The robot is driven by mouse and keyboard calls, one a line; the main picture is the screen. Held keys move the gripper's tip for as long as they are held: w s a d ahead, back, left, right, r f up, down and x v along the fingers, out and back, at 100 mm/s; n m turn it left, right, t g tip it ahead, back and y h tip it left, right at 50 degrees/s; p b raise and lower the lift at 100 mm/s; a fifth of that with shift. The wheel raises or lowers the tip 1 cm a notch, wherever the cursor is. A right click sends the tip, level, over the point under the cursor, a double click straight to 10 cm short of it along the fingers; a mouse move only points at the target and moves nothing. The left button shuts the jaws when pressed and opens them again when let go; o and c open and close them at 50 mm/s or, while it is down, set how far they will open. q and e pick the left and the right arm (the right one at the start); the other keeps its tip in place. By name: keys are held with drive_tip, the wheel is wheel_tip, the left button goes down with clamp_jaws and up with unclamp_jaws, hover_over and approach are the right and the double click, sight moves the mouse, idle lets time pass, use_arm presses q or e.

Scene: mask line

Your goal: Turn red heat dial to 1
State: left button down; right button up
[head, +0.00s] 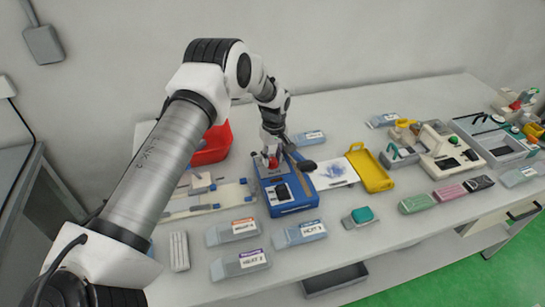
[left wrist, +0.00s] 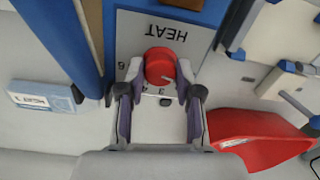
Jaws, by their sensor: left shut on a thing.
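The red heat dial (left wrist: 160,66) sits on a grey plate marked HEAT on the blue machine (head: 290,197). In the head view the dial (head: 273,161) is partly hidden by my gripper. My left gripper (head: 270,154) points down over the dial. In the left wrist view its two fingers (left wrist: 160,85) are on either side of the dial, shut on it. A pale pointer mark shows on the dial's lower right, close to the numbers. A 6 and a 3 can be read on the plate; a 1 cannot be made out. My right gripper is not in view.
A red bin (head: 213,146) stands behind and left of the machine. A yellow tray (head: 370,171) and a printed sheet (head: 325,173) lie to its right.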

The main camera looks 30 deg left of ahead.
sight(273, 159)
use_arm(q)
drive_tip(key=shift+s+f, duration=0.15)
drive_tip(key=shift+f, duration=0.05)
drive_tip(key=c, duration=1)
unclamp_jaws()
drive_tip(key=shift+o, duration=1.2)
drive_tip(key=shift+r, duration=0.1)
wheel_tip(273, 159, up, 12)
drive_tip(key=shift+w, duration=0.4)
